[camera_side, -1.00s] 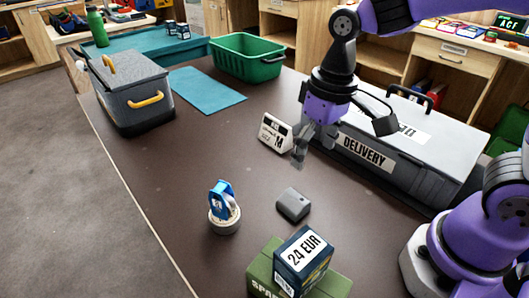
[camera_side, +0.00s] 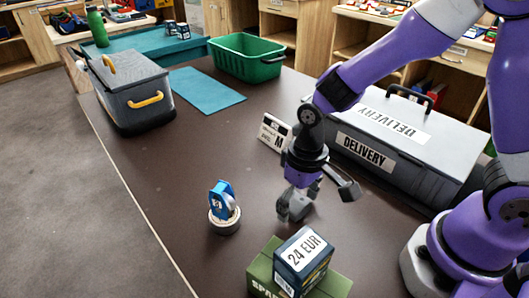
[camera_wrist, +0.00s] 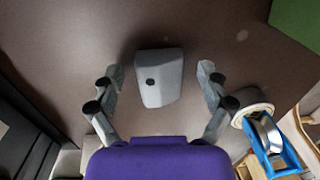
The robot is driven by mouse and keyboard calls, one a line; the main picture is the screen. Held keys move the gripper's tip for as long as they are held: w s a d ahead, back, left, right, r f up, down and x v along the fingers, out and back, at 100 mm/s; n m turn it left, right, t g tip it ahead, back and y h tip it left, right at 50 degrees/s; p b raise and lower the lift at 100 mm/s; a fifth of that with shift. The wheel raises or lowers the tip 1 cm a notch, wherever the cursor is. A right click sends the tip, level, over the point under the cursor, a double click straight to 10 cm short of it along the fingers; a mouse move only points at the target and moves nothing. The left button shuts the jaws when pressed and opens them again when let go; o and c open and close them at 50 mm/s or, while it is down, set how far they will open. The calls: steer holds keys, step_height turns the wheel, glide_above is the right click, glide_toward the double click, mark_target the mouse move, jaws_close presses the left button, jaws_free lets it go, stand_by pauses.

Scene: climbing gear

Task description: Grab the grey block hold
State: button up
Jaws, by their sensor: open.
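The grey block hold (camera_wrist: 159,78) lies on the brown table, a small wedge-like block with a dark hole in its face. In the wrist view it sits between and slightly beyond my two fingertips, with a gap on each side. My gripper (camera_wrist: 160,82) is open and empty, pointing down. In the side view my gripper (camera_side: 293,210) is low over the spot of the hold and hides most or all of it. I cannot tell the exact height of the fingertips above the table.
A blue device on a round tape-like base (camera_side: 224,212) stands left of my gripper. A 24 EUR box (camera_side: 303,262) sits on a green box (camera_side: 262,272) in front. A grey DELIVERY case (camera_side: 440,150) and a white card (camera_side: 274,132) stand behind. The table's left-middle is clear.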

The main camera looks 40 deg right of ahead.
steer(key=c, duration=1.2)
steer(key=shift+c, duration=0.2)
